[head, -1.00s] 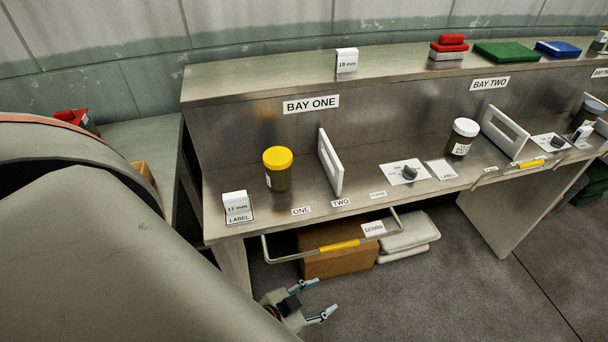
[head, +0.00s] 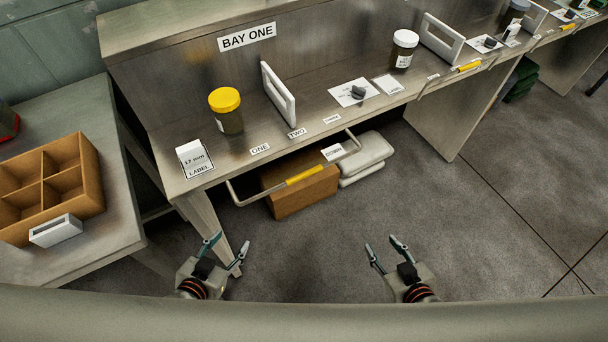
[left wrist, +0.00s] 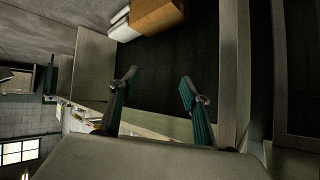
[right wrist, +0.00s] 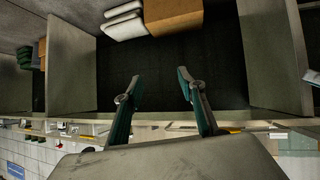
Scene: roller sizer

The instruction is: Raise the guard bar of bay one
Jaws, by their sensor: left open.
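The guard bar of bay one, with its yellow grip (head: 304,176), is a thin metal U-shaped bar along the bench's front edge. It sticks out in front of and below the worktop, by a "DOWN" label (head: 334,152). My left gripper (head: 231,241) is open and empty, below and left of the bar in the head view. My right gripper (head: 381,244) is open and empty, below and right of it. Neither touches the bar. Both wrist views show spread fingers with nothing between them; small yellow patches there cannot be surely identified.
A cardboard box (head: 303,193) sits beneath. A side table holds a wooden divided tray (head: 92,180). Floor before the bench is clear.

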